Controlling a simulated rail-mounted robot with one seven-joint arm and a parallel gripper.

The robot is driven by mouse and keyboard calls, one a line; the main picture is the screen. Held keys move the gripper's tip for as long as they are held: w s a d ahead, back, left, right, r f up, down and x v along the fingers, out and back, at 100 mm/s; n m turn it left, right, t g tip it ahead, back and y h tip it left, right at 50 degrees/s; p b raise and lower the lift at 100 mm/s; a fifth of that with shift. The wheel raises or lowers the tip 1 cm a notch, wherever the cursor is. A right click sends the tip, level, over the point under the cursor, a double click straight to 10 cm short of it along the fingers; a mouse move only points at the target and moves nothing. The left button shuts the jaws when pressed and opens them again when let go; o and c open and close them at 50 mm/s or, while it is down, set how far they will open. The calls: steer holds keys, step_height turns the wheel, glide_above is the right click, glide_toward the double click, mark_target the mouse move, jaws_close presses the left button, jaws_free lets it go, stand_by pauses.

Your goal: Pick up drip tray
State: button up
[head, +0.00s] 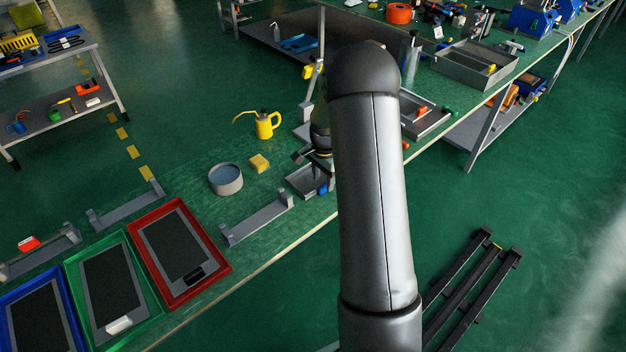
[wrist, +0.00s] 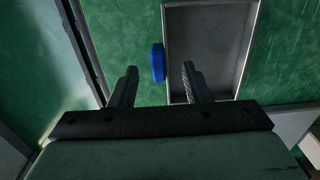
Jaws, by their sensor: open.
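The drip tray is a shallow grey metal tray (head: 300,183) on the green bench, partly hidden by my arm in the head view. In the wrist view the tray (wrist: 210,10) lies ahead and to the right, with a blue block (wrist: 158,62) against its left wall. The block also shows at the tray's right side in the head view (head: 322,189). My gripper (wrist: 158,78) is open and empty. Its left finger is over bare green surface and its right finger is over the tray's inside, so the wall and block lie between them. The height gap is unclear.
A grey round bowl (head: 225,179), yellow sponge (head: 259,163) and yellow oil can (head: 266,125) stand left of the tray. A grey bracket (head: 257,218) lies nearer. Red (head: 222,264) and green (head: 155,315) trays are at lower left. A grey post (head: 312,85) rises behind.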

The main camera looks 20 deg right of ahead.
steer(key=shift+f, duration=1.15)
jaws_close()
steer(key=shift+r, duration=0.1)
